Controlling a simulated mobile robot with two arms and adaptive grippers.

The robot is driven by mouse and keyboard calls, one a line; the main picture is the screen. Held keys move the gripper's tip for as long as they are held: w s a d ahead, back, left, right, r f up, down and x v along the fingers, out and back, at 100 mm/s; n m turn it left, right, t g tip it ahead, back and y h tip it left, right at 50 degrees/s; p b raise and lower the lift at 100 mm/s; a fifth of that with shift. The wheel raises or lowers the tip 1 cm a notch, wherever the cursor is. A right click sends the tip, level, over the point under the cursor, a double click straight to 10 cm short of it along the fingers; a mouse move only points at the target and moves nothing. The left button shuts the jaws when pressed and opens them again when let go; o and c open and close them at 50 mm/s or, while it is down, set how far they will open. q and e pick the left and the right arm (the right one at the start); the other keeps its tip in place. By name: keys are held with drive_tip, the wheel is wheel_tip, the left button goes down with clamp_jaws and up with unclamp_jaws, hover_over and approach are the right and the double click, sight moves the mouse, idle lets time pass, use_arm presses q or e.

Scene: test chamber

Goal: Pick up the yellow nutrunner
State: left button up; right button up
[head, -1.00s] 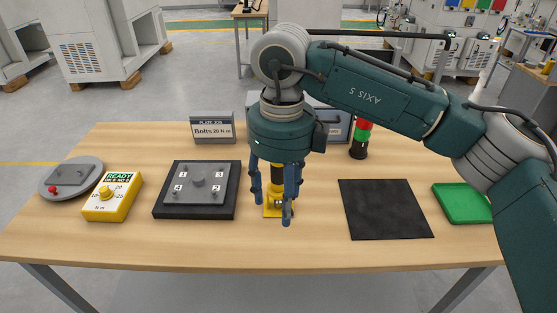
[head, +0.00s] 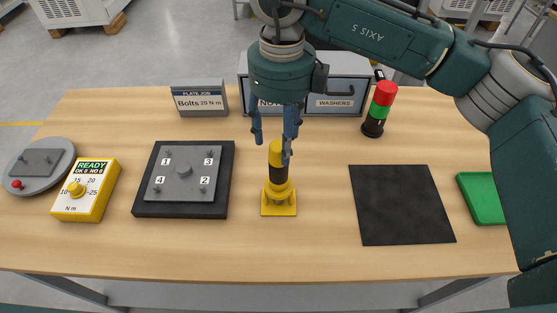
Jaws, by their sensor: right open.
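The yellow nutrunner (head: 279,169), with a black band, stands upright in a yellow square holder (head: 279,204) near the middle of the table. My right gripper (head: 273,146) is above it, with blue fingers pointing down. The fingers are apart, and their tips are around or just in front of the nutrunner's top; I cannot tell the exact depth. My left gripper is not in view.
A bolt plate on a dark base (head: 140,205) and a yellow torque box (head: 88,205) stand left. A black mat (head: 402,205) and green tray (head: 482,198) lie right. Behind are a "Bolts 20 N m" sign (head: 200,99), a washers bin (head: 338,88) and a stack light (head: 379,110).

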sight(279, 168)
drive_tip(key=f, duration=0.1)
drive_tip(key=f+p, duration=0.1)
drive_tip(key=f, duration=0.1)
drive_tip(key=shift+s+f, duration=0.1)
drive_tip(key=shift+s, duration=0.3)
wheel_tip(279, 168, down, 5)
drive_tip(key=p, duration=0.3)
drive_tip(key=shift+f, duration=0.35)
drive_tip(key=shift+a, duration=0.1)
clamp_jaws()
